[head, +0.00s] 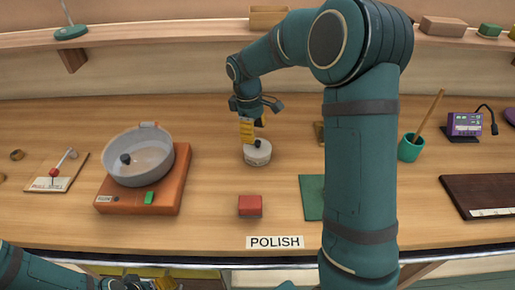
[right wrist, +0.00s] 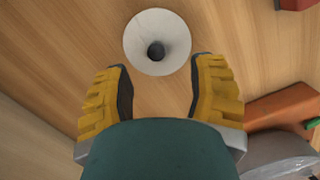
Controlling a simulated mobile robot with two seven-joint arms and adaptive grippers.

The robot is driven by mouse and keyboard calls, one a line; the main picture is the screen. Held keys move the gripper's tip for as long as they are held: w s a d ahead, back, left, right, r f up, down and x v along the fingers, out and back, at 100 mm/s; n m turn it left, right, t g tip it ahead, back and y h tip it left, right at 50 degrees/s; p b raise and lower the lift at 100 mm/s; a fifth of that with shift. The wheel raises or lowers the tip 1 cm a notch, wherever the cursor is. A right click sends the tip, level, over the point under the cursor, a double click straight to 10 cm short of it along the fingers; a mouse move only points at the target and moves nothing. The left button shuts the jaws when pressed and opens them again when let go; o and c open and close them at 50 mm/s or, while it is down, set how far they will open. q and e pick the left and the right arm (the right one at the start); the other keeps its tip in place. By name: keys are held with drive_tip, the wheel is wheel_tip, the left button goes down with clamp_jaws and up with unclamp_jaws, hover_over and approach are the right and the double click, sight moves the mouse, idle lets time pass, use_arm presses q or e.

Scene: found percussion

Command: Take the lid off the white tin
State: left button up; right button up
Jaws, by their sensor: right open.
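The white tin (head: 258,158) stands upright on the wooden bench, with its pale lid (head: 250,146) on top. The lid has a dark knob (head: 257,142). In the right wrist view the lid (right wrist: 140,32) and knob (right wrist: 156,50) show from above, just past my fingertips. My right gripper (right wrist: 159,78) is open and empty, with its yellow-padded fingers apart on either side of the knob's line. In the head view it (head: 247,130) points down above the tin and partly covers the lid. My left gripper (head: 148,283) is at the bottom edge, partly cut off.
Left of the tin is a metal pan (head: 141,180) on an orange-brown base (head: 165,202). A red block (head: 250,206) lies in front, behind the POLISH label (head: 274,242). A teal cup (head: 410,150) with a stick stands right. Bench around the tin is clear.

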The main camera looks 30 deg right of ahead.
sight(258, 141)
drive_tip(key=f, duration=0.1)
drive_tip(key=f+b, duration=0.1)
drive_tip(key=f, duration=0.1)
drive_tip(key=d+f, duration=0.1)
drive_tip(key=f, duration=0.1)
drive_tip(key=shift+s, duration=0.3)
clamp_jaws()
